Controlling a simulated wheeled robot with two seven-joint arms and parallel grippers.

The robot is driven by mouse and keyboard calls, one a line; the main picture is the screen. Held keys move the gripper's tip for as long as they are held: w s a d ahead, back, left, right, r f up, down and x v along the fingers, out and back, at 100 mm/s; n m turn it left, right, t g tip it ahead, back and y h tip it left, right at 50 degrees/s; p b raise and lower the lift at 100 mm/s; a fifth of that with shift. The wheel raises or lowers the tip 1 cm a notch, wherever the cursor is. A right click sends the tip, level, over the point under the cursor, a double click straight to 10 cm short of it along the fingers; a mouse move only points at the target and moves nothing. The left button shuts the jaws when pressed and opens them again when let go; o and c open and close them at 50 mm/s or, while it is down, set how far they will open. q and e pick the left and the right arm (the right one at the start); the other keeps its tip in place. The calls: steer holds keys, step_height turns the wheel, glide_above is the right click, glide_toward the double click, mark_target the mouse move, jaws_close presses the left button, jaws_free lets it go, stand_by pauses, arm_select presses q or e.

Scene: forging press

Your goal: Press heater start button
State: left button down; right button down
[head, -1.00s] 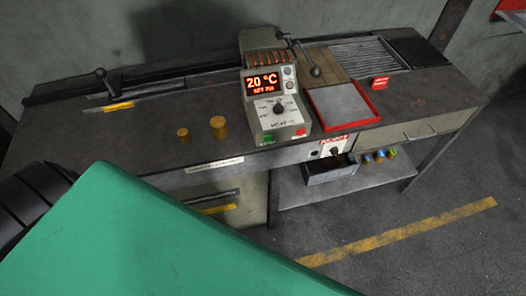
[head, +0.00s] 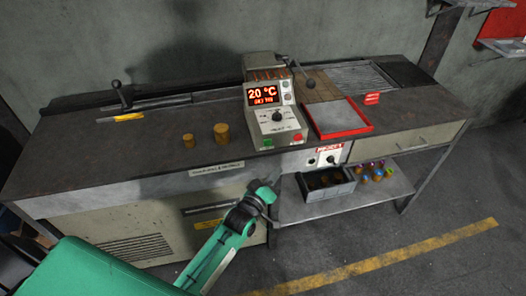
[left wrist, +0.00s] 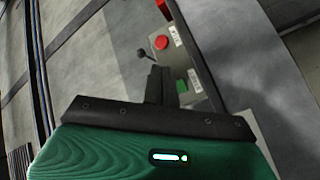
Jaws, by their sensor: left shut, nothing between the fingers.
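The heater (head: 272,115) is a grey box on the workbench with a red "20 °C" display, a round dial, a green button (head: 267,142) at its front left and a red button (head: 297,137) at its front right. My left gripper (head: 268,194) is below and in front of the bench edge, apart from the heater. In the left wrist view its shut, empty fingers (left wrist: 157,85) lie beside the green button (left wrist: 182,86) in the picture, partly covering the panel; the red button (left wrist: 161,42) shows above. My right gripper is not in view.
Two brass cylinders (head: 221,133) stand left of the heater on the bench (head: 110,160). A red-rimmed tray (head: 340,117) lies to its right. A box (head: 325,188) and several coloured items are on the lower shelf. A lever (head: 122,94) stands at the left.

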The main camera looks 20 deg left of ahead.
mark_target(268, 143)
arm_select(q)
steer(key=shift+r, duration=0.65)
steer(key=shift+a, duration=0.1)
steer(key=w+a+b, duration=0.1)
steer(key=w, duration=0.1)
steer(key=w+a+b, duration=0.1)
steer(key=w+a, duration=0.1)
steer(key=w, duration=0.1)
steer(key=w+a+b, duration=0.1)
steer(key=w, duration=0.1)
steer(key=shift+w+a+f, duration=0.1)
steer(key=shift+w+a, duration=0.05)
steer(key=shift+a, duration=0.25)
stand_by(0.8)
stand_by(0.8)
